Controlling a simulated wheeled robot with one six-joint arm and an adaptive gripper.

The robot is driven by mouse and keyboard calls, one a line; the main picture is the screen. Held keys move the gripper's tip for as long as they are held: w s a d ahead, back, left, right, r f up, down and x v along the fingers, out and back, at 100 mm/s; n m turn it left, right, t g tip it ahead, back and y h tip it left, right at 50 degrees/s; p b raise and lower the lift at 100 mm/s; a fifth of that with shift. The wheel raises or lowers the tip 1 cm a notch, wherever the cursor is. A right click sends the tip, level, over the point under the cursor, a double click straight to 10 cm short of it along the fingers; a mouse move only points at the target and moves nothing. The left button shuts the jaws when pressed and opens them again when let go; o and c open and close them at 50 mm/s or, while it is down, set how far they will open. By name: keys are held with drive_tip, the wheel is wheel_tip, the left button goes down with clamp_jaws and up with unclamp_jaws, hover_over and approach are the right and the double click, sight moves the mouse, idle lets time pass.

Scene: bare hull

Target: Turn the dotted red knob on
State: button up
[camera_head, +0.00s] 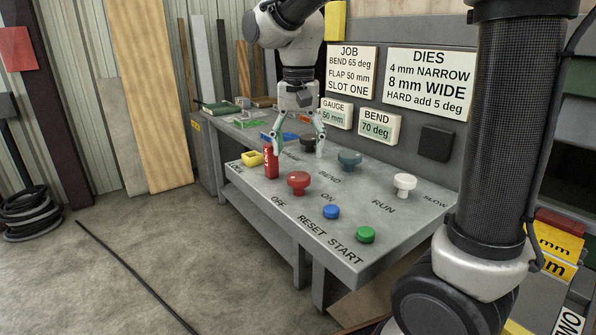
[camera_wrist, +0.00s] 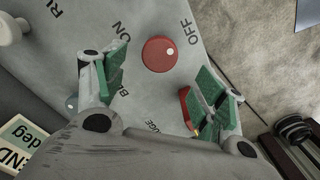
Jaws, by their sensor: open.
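The red knob (camera_head: 298,183) stands on the sloped grey panel, between the OFF and ON labels. In the wrist view the red knob (camera_wrist: 158,55) shows a pale dot on its right side, on the side of the OFF label. My gripper (camera_head: 294,146) is open above the panel, behind the knob in the head view. In the wrist view the green-padded fingers of my gripper (camera_wrist: 163,78) are spread to the left and right, with the knob beyond the gap between them. Nothing is held.
A red upright object (camera_head: 271,163) stands left of the knob, close to a finger. A yellow piece (camera_head: 252,158), teal knob (camera_head: 349,158), white knob (camera_head: 404,183), blue button (camera_head: 331,211) and green button (camera_head: 366,234) are also on the panel. Signs hang behind.

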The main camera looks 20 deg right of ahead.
sight(299, 175)
wheel_tip(299, 175, down, 7)
drive_tip(key=shift+r, duration=0.1)
idle(0.3)
drive_tip(key=c, duration=1.1)
